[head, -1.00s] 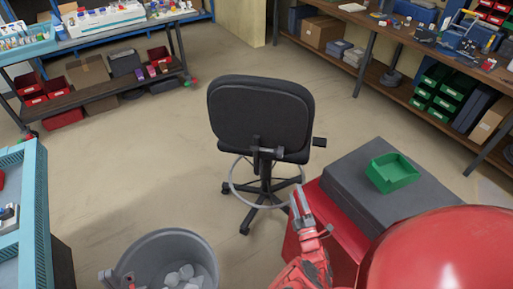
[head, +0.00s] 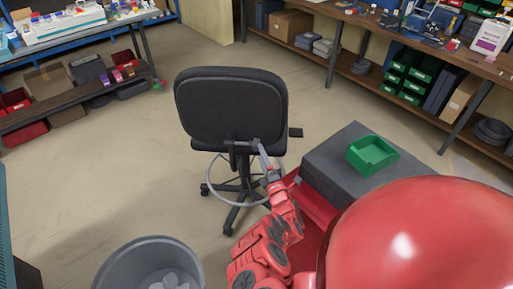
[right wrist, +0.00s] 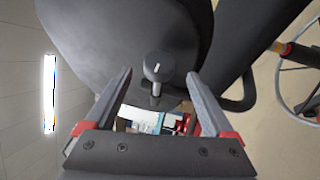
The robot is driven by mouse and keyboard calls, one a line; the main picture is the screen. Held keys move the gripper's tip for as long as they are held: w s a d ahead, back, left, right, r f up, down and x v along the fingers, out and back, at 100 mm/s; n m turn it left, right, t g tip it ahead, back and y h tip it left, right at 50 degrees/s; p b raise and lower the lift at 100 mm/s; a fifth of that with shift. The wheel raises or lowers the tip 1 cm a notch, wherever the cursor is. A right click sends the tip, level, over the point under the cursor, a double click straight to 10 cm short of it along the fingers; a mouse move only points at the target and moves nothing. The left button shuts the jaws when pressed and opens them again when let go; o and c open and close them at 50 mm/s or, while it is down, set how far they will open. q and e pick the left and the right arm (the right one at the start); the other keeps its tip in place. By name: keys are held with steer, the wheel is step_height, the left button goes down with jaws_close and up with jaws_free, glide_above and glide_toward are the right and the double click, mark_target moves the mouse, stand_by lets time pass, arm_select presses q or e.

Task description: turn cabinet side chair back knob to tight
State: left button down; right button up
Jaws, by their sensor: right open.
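The black office chair (head: 230,105) stands on the floor in the middle of the head view, its back turned to me. My right gripper (head: 262,152) reaches up to the chair's back bracket. In the wrist view its fingers (right wrist: 160,76) are open and empty, spread to either side of the knob with gaps; I see no contact. My left gripper is not in view.
A red cabinet (head: 318,207) with a grey top (head: 330,155) and a green bin (head: 371,156) stands right of the chair. A grey bucket (head: 120,265) stands at lower left. Workbenches line the back. The floor left of the chair is clear.

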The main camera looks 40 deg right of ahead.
mark_target(256, 144)
steer(key=shift+x, duration=2.8)
steer(key=shift+c, duration=0.3)
